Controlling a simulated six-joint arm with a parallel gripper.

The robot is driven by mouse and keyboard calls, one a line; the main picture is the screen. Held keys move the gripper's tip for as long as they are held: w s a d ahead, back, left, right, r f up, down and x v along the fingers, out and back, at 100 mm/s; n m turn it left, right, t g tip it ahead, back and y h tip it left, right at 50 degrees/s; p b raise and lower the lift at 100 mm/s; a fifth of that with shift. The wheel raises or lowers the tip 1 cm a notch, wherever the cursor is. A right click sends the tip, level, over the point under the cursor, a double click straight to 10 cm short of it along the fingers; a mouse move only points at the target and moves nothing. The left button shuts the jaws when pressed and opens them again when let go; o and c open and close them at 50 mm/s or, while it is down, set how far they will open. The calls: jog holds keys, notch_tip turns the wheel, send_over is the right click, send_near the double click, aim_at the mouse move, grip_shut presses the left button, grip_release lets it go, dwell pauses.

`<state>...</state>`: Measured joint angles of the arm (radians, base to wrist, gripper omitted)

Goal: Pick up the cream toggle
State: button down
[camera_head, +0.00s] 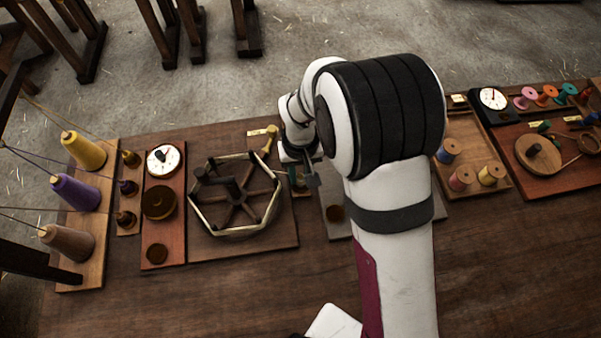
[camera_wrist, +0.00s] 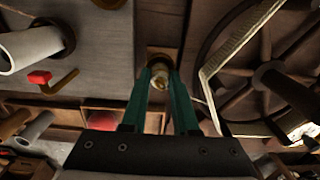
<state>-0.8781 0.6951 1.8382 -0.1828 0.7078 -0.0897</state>
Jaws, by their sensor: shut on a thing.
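The cream toggle (camera_wrist: 160,83) shows in the wrist view as a small pale, rounded piece between my fingertips, in front of a small square wooden base. My gripper (camera_wrist: 160,74) has two green fingers, one on each side of the toggle and closed on it. I cannot tell whether the toggle is clear of the base. In the head view my gripper (camera_head: 299,181) is low over the bench, just right of the hexagonal reel, and the toggle is hidden there.
The hexagonal reel (camera_head: 244,229) stands close to my gripper's left. A grey plate (camera_head: 338,226) lies on its right, partly behind my arm. Boards with spools (camera_head: 82,194) and dials (camera_head: 493,98) line the bench. Bare bench top (camera_head: 210,300) lies in front.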

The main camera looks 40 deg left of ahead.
notch_tip(320, 180, up, 8)
jog(key=shift+f, duration=0.15)
dwell(0.3)
